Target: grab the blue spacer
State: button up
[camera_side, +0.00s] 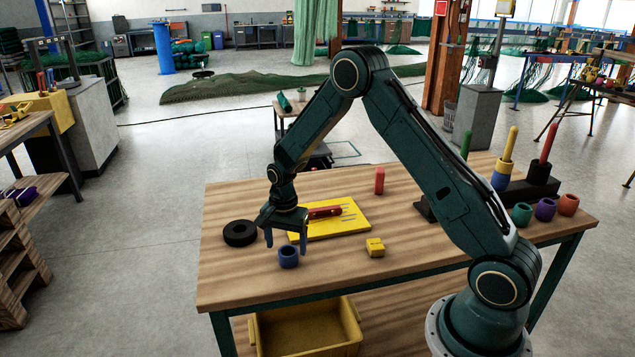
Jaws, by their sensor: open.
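The blue spacer (288,257) is a short hollow cylinder standing upright on the wooden table, near its front left. My gripper (286,243) is open, pointing down, with its fingers just above and slightly behind the spacer in the picture. One fingertip overlaps the spacer's top in this view; I cannot tell whether they touch. Nothing shows between the fingers.
A black ring (240,233) lies left of the gripper. A yellow board (345,222) with a red tool lies behind it. Pegs and colored rings occupy the right end.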

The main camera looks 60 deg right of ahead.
aim_at(287, 253)
jog(key=shift+d+f, duration=0.1)
jog(key=shift+f, duration=1.95)
jog(key=c, duration=1)
jog(key=shift+c, duration=0.3)
jog(key=shift+r, duration=0.2)
notch_tip(287, 253, up, 20)
jog(key=shift+f, duration=0.15)
